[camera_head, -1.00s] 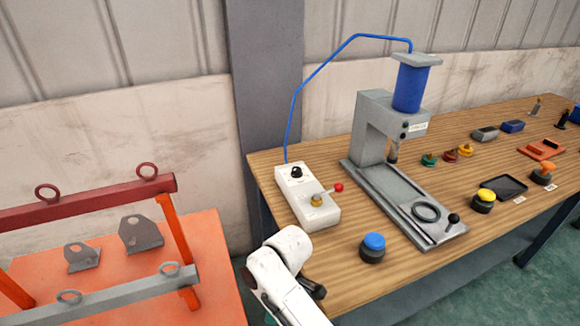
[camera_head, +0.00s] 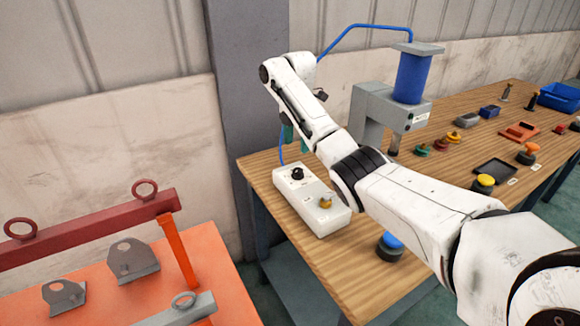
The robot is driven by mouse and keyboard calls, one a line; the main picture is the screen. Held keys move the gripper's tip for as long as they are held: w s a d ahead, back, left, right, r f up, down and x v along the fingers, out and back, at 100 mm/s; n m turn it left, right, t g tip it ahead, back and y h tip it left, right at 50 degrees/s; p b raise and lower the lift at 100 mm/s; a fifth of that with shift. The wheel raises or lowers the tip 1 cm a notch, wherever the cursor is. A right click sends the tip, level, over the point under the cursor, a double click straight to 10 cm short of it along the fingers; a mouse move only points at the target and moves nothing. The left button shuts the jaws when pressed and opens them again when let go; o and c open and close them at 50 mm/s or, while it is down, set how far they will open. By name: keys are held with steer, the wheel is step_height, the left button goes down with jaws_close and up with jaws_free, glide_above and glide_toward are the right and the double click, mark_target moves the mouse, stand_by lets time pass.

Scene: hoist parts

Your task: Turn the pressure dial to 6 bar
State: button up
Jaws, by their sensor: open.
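The pressure dial is a black knob (camera_head: 297,173) at the far end of the white control box (camera_head: 312,207) on the wooden bench. Its scale is too small to read. My gripper (camera_head: 293,143), with teal fingers pointing down, is open and empty. In the picture it is just above the dial and apart from it; its exact height is hard to tell.
The press with its blue cylinder (camera_head: 411,78) stands to the right, partly behind my arm. A blue button (camera_head: 389,246) is at the bench's front edge. A blue hose runs from press to box. An orange table (camera_head: 110,300) with lifting frames is at left.

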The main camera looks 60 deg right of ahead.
mark_target(298, 170)
steer(key=f, duration=1)
steer(key=shift+s+d+p, duration=0.15)
steer(key=shift+d+p, duration=0.15)
steer(key=shift+d, duration=0.1)
steer(key=shift+c, duration=0.2)
steer(key=c, duration=1)
